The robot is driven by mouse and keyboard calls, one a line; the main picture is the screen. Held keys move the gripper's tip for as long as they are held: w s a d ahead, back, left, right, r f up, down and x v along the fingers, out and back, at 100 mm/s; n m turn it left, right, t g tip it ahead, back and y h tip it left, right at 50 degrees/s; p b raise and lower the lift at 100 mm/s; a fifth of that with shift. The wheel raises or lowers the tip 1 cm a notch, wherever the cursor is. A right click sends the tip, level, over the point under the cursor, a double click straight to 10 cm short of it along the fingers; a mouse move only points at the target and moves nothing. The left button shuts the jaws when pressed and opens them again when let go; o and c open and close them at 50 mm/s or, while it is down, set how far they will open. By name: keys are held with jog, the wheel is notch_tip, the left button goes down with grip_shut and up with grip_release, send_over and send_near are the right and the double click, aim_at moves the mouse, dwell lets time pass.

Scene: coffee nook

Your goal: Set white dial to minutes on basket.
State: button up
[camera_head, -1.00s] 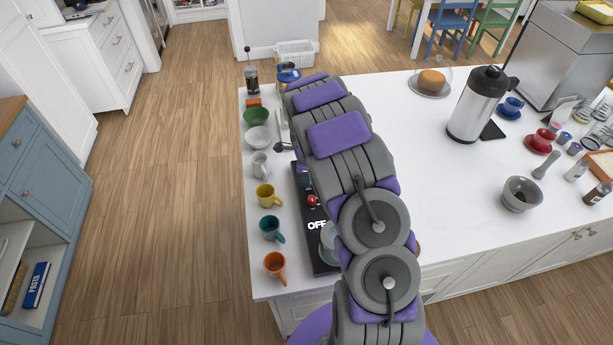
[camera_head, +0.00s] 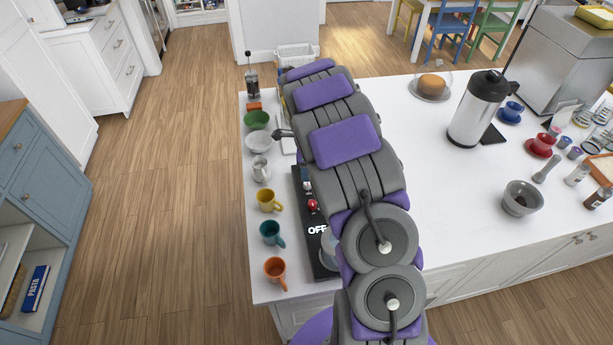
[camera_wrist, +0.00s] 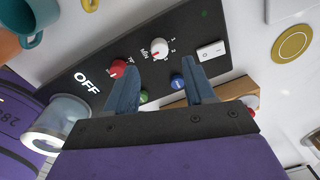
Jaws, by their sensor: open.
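A black control panel (camera_wrist: 190,25) fills the upper middle of the wrist view, with a lit OFF sign (camera_wrist: 87,82). The white dial (camera_wrist: 159,47) sits on it with small numbers beside it and what looks like a MIN label to its left. My gripper (camera_wrist: 159,64) is open and empty. Its two blue fingers point at the panel, and the white dial shows between and just beyond their tips. Whether they touch the panel cannot be told. In the head view my arm hides the gripper and white dial; part of the panel (camera_head: 327,266) shows.
A red dial (camera_wrist: 118,68) is left of the left finger. A blue knob (camera_wrist: 177,81), a green knob (camera_wrist: 143,97) and a white rocker switch (camera_wrist: 211,50) are close. Orange (camera_head: 275,270), teal (camera_head: 270,233) and yellow (camera_head: 267,200) mugs line the counter's left edge.

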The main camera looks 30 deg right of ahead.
notch_tip(320, 180, up, 10)
jog(key=shift+r, duration=0.2)
jog(key=shift+s, duration=0.1)
dwell(0.5)
